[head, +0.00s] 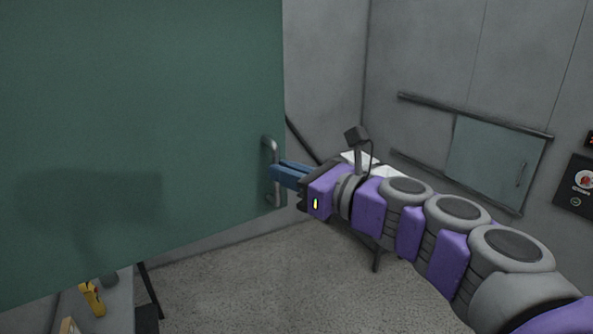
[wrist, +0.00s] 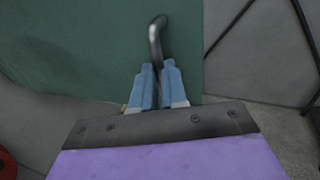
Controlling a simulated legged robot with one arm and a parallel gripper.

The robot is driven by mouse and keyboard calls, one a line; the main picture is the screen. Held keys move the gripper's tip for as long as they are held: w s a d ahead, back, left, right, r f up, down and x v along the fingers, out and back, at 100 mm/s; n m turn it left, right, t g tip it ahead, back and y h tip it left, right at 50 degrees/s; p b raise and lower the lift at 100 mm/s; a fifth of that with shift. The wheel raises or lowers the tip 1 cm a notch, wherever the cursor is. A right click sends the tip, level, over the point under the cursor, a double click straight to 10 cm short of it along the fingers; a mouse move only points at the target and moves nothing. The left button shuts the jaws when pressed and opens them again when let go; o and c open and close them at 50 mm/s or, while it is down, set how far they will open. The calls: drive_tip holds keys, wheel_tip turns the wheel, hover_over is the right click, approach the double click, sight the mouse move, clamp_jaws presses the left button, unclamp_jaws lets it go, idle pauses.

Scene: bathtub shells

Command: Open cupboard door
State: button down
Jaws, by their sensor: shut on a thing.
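The green cupboard door (head: 130,110) fills the left of the head view, and its lower part overhangs the counter below. A grey metal bar handle (head: 267,145) stands upright near the door's right edge. My gripper (head: 274,172) is at the handle with its blue fingers shut on it, around the bar's middle. In the wrist view the blue fingers (wrist: 157,85) close around the handle (wrist: 155,40), whose upper part rises above them. The handle's lower part is hidden by the fingers there. The green door (wrist: 80,45) lies behind. The cupboard's inside is not visible.
A counter (head: 115,315) with a yellow object (head: 93,299) sits below the door at the lower left. Carpeted floor (head: 265,285) lies open below my arm. A small sliding hatch (head: 490,160) is on the grey wall at right.

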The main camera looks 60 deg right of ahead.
drive_tip(key=shift+a, duration=0.7)
drive_tip(key=c, duration=1.5)
unclamp_jaws()
drive_tip(key=shift+a+r, duration=0.1)
drive_tip(key=shift+c, duration=0.2)
drive_tip(key=shift+o, duration=1.4)
drive_tip(key=shift+w+a, duration=0.25)
drive_tip(key=shift+w, duration=0.1)
drive_tip(key=shift+o, duration=0.5)
drive_tip(key=shift+s+r, duration=0.1)
drive_tip(key=shift+s+d, duration=0.1)
drive_tip(key=shift+s, duration=0.05)
drive_tip(key=shift+d, duration=0.25)
